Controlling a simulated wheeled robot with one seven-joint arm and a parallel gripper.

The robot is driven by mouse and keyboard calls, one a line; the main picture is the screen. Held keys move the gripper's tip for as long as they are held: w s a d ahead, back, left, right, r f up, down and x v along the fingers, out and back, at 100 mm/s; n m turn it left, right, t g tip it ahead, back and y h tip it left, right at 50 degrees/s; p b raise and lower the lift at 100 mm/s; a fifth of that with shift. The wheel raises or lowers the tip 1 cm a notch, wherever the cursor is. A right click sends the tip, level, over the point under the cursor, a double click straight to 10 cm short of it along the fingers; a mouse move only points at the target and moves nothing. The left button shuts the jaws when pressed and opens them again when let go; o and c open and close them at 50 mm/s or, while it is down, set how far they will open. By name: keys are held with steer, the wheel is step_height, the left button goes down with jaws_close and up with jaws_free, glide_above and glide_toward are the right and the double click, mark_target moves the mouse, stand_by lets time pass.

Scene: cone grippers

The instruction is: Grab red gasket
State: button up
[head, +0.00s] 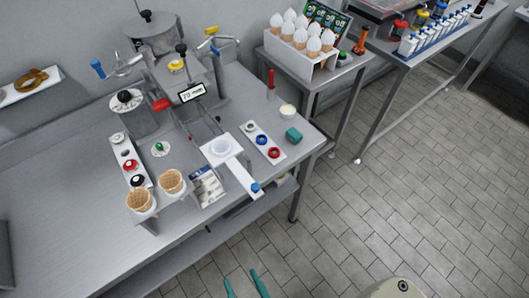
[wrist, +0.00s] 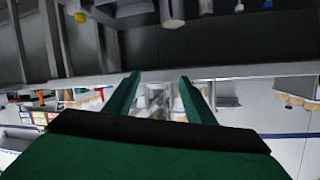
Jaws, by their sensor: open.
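A red ring (head: 274,152) sits at the near end of a short white strip on the steel table, next to a blue ring (head: 262,139) and a pale ring. Another red ring (head: 130,165) sits on a longer white strip at the left; I cannot tell for certain which of the two is the gasket. My gripper (head: 243,281) shows at the bottom edge of the head view, below and apart from the table. Its two green fingers are apart, with nothing held between them. In the wrist view my gripper (wrist: 158,80) is open; no red ring can be made out there.
The steel table (head: 60,200) carries a machine, two waffle cones (head: 155,190), a teal block (head: 293,134) and a white bowl. A white cone rack (head: 300,58) stands on a side table behind. A beige rounded object (head: 400,288) is at the bottom right. The tiled floor is clear.

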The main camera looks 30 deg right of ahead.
steer(key=w+d+f+m+g+h, duration=0.2)
steer(key=w+d+f+m, duration=0.55)
steer(key=d+m, duration=0.35)
steer(key=m+t+y, duration=0.4)
steer(key=m, duration=1.7)
glide_toward(272, 149)
steer(key=w, duration=0.6)
steer(key=shift+w+a+f, duration=0.2)
steer(key=shift+w, duration=0.1)
steer(key=c, duration=1.1)
